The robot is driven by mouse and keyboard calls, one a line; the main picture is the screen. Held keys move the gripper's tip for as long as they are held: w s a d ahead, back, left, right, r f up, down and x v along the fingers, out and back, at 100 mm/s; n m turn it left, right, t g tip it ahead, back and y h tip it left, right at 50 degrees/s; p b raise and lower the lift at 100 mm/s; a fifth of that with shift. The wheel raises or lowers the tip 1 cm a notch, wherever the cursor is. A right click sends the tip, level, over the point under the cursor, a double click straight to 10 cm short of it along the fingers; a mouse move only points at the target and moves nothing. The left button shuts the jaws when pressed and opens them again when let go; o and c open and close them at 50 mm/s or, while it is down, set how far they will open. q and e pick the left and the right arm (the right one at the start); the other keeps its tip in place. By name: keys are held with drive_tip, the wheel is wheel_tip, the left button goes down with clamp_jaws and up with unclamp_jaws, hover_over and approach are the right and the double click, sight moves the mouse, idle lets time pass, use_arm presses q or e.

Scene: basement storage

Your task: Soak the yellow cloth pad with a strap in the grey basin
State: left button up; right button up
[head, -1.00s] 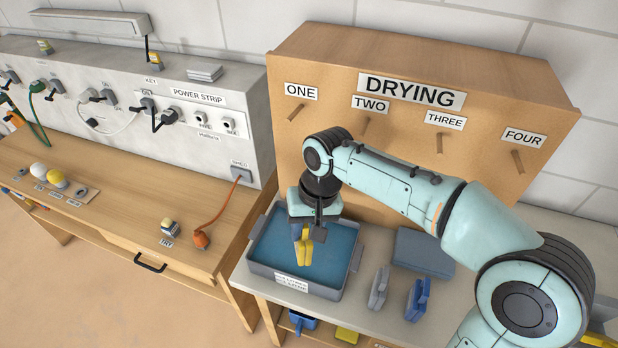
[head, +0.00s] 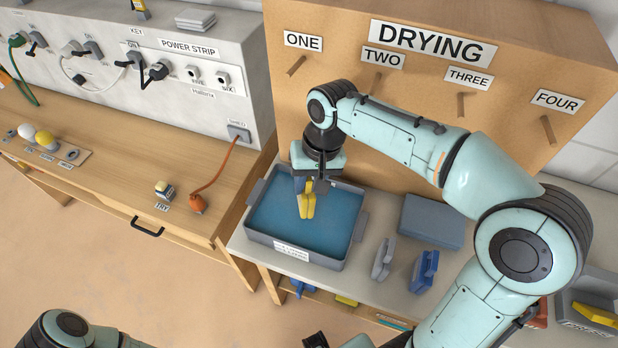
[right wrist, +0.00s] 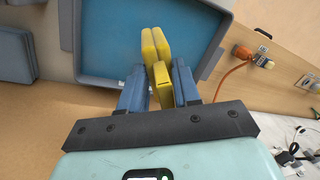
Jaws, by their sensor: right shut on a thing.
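The yellow cloth pad (head: 307,204) is in my right gripper (head: 309,186), which points down over the grey basin (head: 350,248). The pad hangs inside the basin's outline, above or at the blue water (head: 270,213); I cannot tell whether it touches. In the right wrist view the gripper (right wrist: 158,78) has its two blue-grey fingers on either side of the pad (right wrist: 162,50), with the basin (right wrist: 90,76) behind. The strap cannot be made out.
A drying board (head: 420,110) with labelled pegs stands behind the basin. A grey pad (head: 382,258), a blue pad (head: 424,270) and a flat grey block (head: 432,222) are right of it. The wooden bench (head: 110,150) with the power strip (head: 190,68) is left.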

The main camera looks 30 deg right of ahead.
drive_tip(key=shift+f+b, duration=2.3)
drive_tip(key=shift+f, duration=1.6)
use_arm(q)
drive_tip(key=f, duration=0.1)
drive_tip(key=s+f, duration=0.1)
drive_tip(key=f, duration=0.1)
drive_tip(key=s+f, duration=0.1)
drive_tip(key=f, duration=0.1)
drive_tip(key=shift+s+f, duration=0.15)
drive_tip(key=shift+f, duration=0.1)
drive_tip(key=shift+r, duration=0.1)
use_arm(e)
drive_tip(key=shift+r, duration=0.15)
wheel_tip(320, 180, up, 6)
drive_tip(key=p, duration=0.4)
drive_tip(key=shift+p, duration=0.4)
drive_tip(key=shift+r+p, duration=1.1)
drive_tip(key=shift+r, duration=0.5)
drive_tip(key=shift+r+p, duration=0.8)
drive_tip(key=shift+r, duration=0.55)
use_arm(q)
drive_tip(key=w+r, duration=0.5)
drive_tip(key=r, duration=0.4)
drive_tip(key=shift+w+r, duration=0.3)
drive_tip(key=shift+r, duration=0.1)
use_arm(e)
drive_tip(key=shift+w, duration=0.1)
